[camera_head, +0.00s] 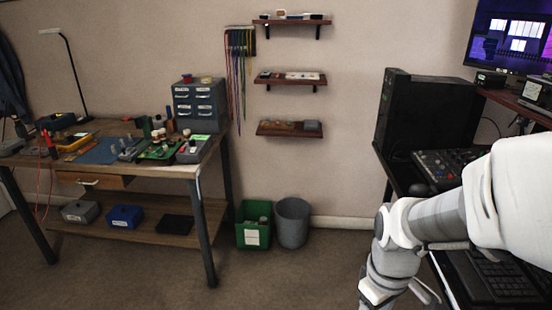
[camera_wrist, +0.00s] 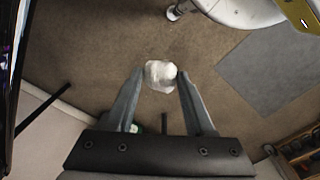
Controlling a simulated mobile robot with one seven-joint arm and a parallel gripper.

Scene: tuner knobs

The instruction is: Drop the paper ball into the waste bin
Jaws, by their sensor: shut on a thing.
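The paper ball (camera_wrist: 160,75), white and crumpled, is between the fingertips of my gripper (camera_wrist: 161,80) in the wrist view. My gripper is shut on it, with brown carpet behind. In the head view my arm comes in from the right and its lower end leaves the frame at the bottom, so I cannot see the gripper or ball there. A grey round waste bin (camera_head: 292,224) stands on the floor against the back wall. I cannot see its contents clearly.
A green bin (camera_head: 253,226) with a white label stands beside the grey bin, left of it. A cluttered workbench (camera_head: 130,170) is at the left. A desk with a black computer tower (camera_head: 425,120) is at the right. Carpet in front of the bins is clear.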

